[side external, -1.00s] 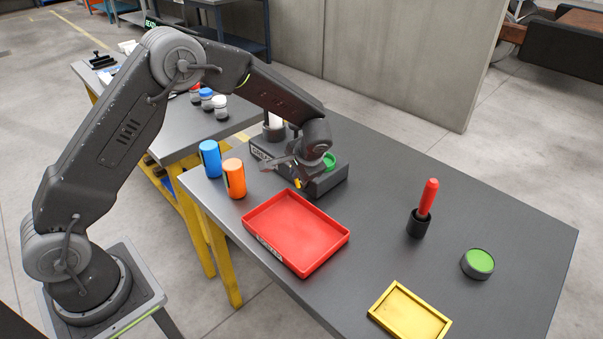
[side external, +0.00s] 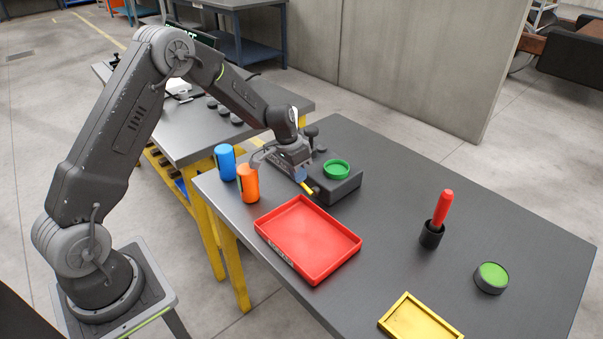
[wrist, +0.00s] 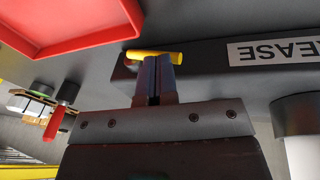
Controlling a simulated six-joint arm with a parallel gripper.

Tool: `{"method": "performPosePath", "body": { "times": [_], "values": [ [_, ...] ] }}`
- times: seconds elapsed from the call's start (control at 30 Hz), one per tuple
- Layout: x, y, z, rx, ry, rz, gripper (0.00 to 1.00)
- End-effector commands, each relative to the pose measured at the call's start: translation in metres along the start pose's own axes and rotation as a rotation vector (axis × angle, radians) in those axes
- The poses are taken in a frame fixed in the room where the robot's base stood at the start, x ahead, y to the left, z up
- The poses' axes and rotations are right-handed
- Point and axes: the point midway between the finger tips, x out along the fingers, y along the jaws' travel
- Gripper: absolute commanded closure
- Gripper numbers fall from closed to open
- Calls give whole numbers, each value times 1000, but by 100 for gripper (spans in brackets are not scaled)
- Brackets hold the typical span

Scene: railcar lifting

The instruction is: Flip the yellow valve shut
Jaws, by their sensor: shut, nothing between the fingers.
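The yellow valve (side external: 306,187) is a short bar handle on the front left side of the dark grease box (side external: 338,187). In the wrist view the yellow valve (wrist: 146,56) lies nearly level across the picture, just beyond my fingertips. My gripper (side external: 302,176) is at the left end of the box, right by the valve. In the wrist view my gripper (wrist: 157,65) is shut and empty, its fingertips against or very close to the handle's lower edge; I cannot tell if they touch. A green ring-like cup (side external: 336,169) sits on top of the box.
An orange can (side external: 248,184) and a blue can (side external: 225,162) stand close left of my gripper. A red tray (side external: 308,240) lies in front. The right table is otherwise clear.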

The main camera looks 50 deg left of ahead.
Motion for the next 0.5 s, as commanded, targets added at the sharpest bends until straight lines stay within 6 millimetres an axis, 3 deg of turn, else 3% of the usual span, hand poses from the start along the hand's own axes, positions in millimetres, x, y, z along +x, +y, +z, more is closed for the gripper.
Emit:
{"method": "performPosePath", "body": {
  "times": [0.5],
  "values": [
    [5, 9, 0, 1, -2, 0, 100]
  ]
}}
